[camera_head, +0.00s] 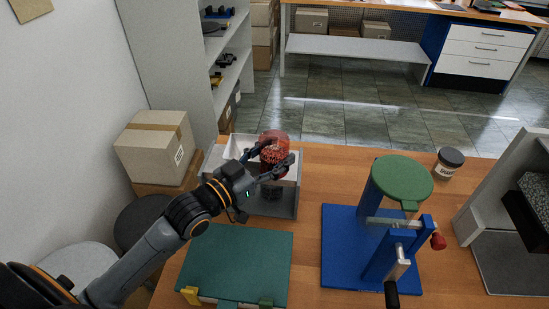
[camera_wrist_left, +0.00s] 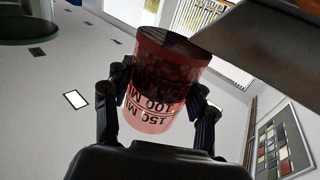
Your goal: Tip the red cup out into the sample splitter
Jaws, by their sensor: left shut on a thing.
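The red translucent cup (camera_head: 274,146) is in my left gripper (camera_head: 268,168), above the sample splitter (camera_head: 286,204), a grey-white box with a pale tray-like top on the wooden table. The left fingers are shut on the cup's sides. In the left wrist view the cup (camera_wrist_left: 160,85) shows dark printed volume marks and dark grains inside, between the fingers of my left gripper (camera_wrist_left: 160,100). I cannot tell exactly how far the cup is tilted. A dark round thing shows below the cup at the splitter. My right gripper is not in view.
A blue press with a green round top (camera_head: 402,182) stands to the right of the splitter. A flat green-topped box (camera_head: 240,264) lies in front of it. A dark-lidded jar (camera_head: 448,163) stands at the back right. A grey cabinet (camera_head: 515,205) is at the right edge.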

